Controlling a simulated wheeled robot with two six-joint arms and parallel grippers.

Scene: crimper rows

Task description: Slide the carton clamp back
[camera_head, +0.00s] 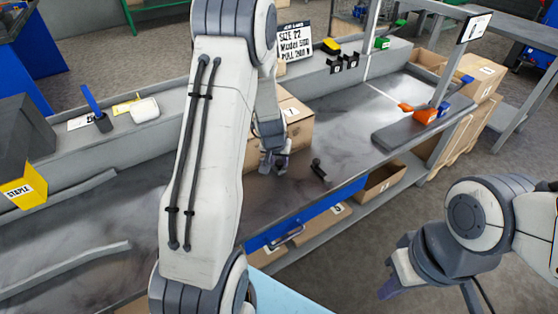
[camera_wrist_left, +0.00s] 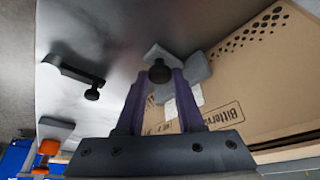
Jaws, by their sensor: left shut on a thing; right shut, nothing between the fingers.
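The carton (camera_head: 297,125) stands on the workbench, partly hidden behind my left arm; its printed, perforated cardboard also shows in the left wrist view (camera_wrist_left: 262,75). The carton clamp shows in the left wrist view as grey blocks (camera_wrist_left: 197,67) against the carton, with a round black knob (camera_wrist_left: 159,72). My left gripper (camera_head: 273,166) is low beside the carton, its purple fingers (camera_wrist_left: 158,90) shut on the knob. The fingers hide part of the clamp. My right gripper (camera_head: 388,288) is shut and empty, away from the bench at lower right.
An orange-handled device (camera_head: 425,114) sits on a grey base farther right. A yellow box (camera_head: 24,186) is at far left. The bench top between handle and device is clear.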

